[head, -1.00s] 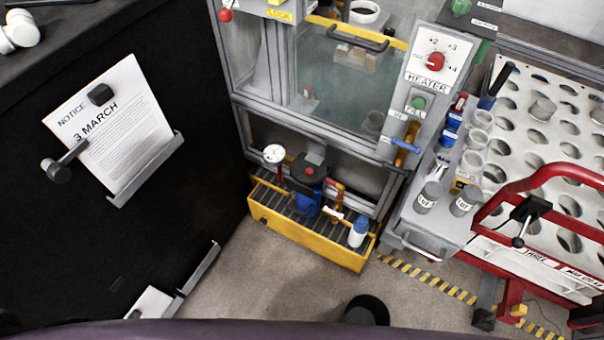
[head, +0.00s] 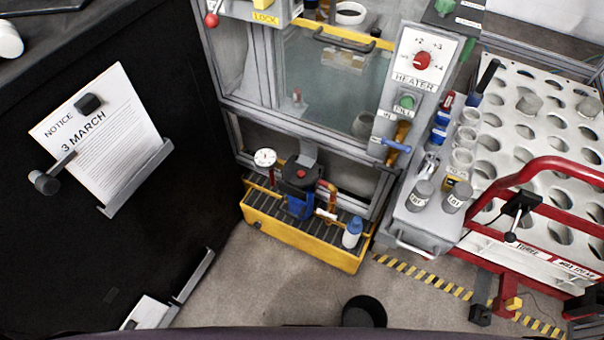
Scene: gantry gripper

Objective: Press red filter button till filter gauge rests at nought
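The filter unit (head: 298,192) stands low in the middle of the head view, in a yellow tray (head: 300,238) at the foot of the glazed cabinet. It has a dark lid and a blue body. A red button (head: 302,174) sits on top of the lid. A round white gauge (head: 265,158) stands on a red stem just left of it. The gauge's needle is too small to read. Neither of my grippers shows in this view.
A white and blue bottle (head: 352,232) stands at the tray's right end. A grey cart (head: 425,225) with cups is to the right, beside a red-railed rack (head: 540,170). A black panel with a notice (head: 100,140) fills the left.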

